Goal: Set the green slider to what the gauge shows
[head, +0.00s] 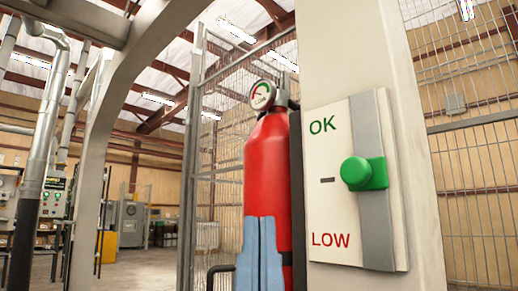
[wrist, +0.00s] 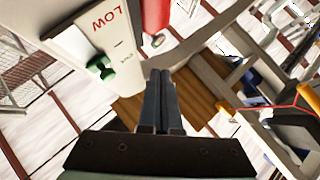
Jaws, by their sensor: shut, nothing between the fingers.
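A white panel (head: 325,190) on a pale post reads OK in green at the top and LOW in red at the bottom, with a dash between. The green slider (head: 362,173) sits about mid-height on the panel's grey track, level with the dash. It also shows in the wrist view (wrist: 100,66). The round gauge (head: 262,94) is on top of the red extinguisher; its needle is too small to read surely. My gripper (head: 260,218), blue-fingered, is shut and empty, in front of the extinguisher, left of and below the slider, not touching it. Its fingers show in the wrist view (wrist: 161,75).
The red extinguisher (head: 266,165) stands just left of the panel, its lower part hidden behind my fingers. The pale post (head: 345,50) carries the panel. Wire mesh fencing (head: 470,150) stands at right and behind. Open floor lies far left.

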